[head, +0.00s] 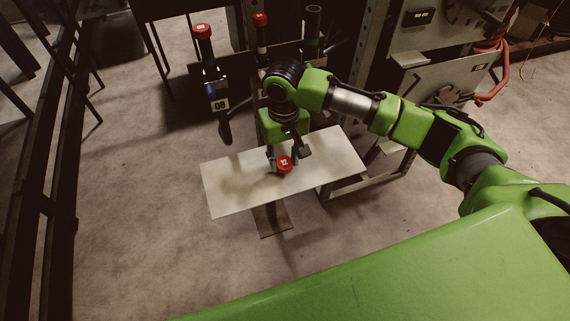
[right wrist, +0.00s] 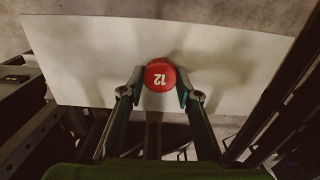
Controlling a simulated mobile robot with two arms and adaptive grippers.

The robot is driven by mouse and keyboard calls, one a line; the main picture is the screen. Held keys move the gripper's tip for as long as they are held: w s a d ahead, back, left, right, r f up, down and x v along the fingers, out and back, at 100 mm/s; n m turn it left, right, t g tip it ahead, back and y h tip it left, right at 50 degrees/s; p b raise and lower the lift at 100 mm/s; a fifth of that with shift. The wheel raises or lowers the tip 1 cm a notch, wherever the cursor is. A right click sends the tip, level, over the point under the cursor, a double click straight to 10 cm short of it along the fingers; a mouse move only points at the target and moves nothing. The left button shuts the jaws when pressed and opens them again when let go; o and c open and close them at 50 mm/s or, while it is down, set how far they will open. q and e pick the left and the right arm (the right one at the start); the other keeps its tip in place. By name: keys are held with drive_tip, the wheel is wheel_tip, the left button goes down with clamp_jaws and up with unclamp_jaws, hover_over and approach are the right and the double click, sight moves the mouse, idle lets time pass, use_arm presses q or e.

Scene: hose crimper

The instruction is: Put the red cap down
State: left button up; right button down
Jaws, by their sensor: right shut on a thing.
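The red cap (head: 284,164), marked 12, is at the white table (head: 228,196), near the middle of its top. My right gripper (head: 281,160) points down over the table and is shut on the cap. In the right wrist view the red cap (right wrist: 160,75) sits between the two fingertips, with a finger touching each side. Whether the cap touches the table top cannot be told for certain. My left gripper is not in view.
Two more red-capped posts stand behind the table, one at the left (head: 203,32) and one farther right (head: 260,19). An uncapped dark post (head: 313,20) stands beside them. A machine with red hoses (head: 491,72) is at the back right. The table's left part is bare.

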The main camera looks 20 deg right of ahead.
sight(285, 161)
drive_tip(key=shift+w+d+f, duration=0.1)
drive_tip(key=shift+d+f, duration=0.05)
drive_tip(key=shift+f, duration=1.6)
drive_tip(key=c, duration=1.5)
unclamp_jaws()
drive_tip(key=shift+f, duration=0.1)
wheel_tip(285, 161, up, 12)
drive_tip(key=shift+r, duration=0.15)
